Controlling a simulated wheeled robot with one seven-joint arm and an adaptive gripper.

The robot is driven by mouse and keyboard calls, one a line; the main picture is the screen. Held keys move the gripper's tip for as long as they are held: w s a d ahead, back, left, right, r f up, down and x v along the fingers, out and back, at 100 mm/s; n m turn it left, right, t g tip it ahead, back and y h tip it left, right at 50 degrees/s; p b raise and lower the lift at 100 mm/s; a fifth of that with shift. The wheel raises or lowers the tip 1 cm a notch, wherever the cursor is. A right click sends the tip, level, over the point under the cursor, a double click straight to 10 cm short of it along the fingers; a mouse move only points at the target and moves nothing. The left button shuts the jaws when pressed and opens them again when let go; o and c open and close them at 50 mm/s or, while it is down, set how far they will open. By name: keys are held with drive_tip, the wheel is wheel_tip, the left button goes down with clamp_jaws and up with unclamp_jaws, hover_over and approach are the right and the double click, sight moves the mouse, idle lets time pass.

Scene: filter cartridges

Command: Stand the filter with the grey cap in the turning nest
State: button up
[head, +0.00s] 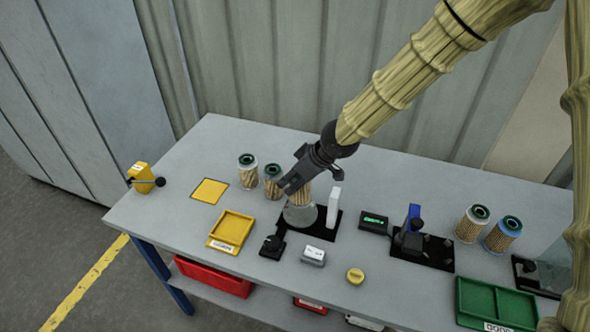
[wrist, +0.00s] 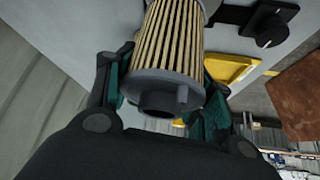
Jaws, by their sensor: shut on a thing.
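The filter with the grey cap (wrist: 172,50) has a pleated tan body and fills the top middle of the wrist view, its grey cap towards the camera. My gripper (wrist: 163,88) is shut on it, one teal-padded finger on each side of the capped end. In the head view my gripper (head: 297,180) hides most of the filter. The turning nest (head: 299,216), a round grey cup on a black plate, is directly below. The filter's lower end is at or just over the cup; I cannot tell whether it is seated.
A white upright block (head: 333,207) stands close right of the cup. Two green-capped filters (head: 248,172) (head: 272,182) stand to the left. A yellow tray (head: 232,231), a black knob box (head: 272,247) and a grey labelled box (head: 313,257) lie in front. More filters (head: 472,224) stand at right.

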drive_tip(key=shift+s+b, duration=0.35)
drive_tip(key=shift+s, duration=0.1)
drive_tip(key=shift+d+f+b, duration=0.1)
drive_tip(key=shift+f+b, duration=0.2)
drive_tip(key=shift+w+f+b, duration=0.35)
drive_tip(key=shift+f+b, duration=0.2)
drive_tip(key=shift+f, duration=0.5)
drive_tip(key=shift+s+f, duration=0.1)
drive_tip(key=shift+s, duration=0.15)
drive_tip(key=shift+f, duration=0.1)
drive_tip(key=shift+w+f, duration=0.1)
drive_tip(key=shift+w, duration=0.05)
drive_tip(key=shift+f, duration=0.4)
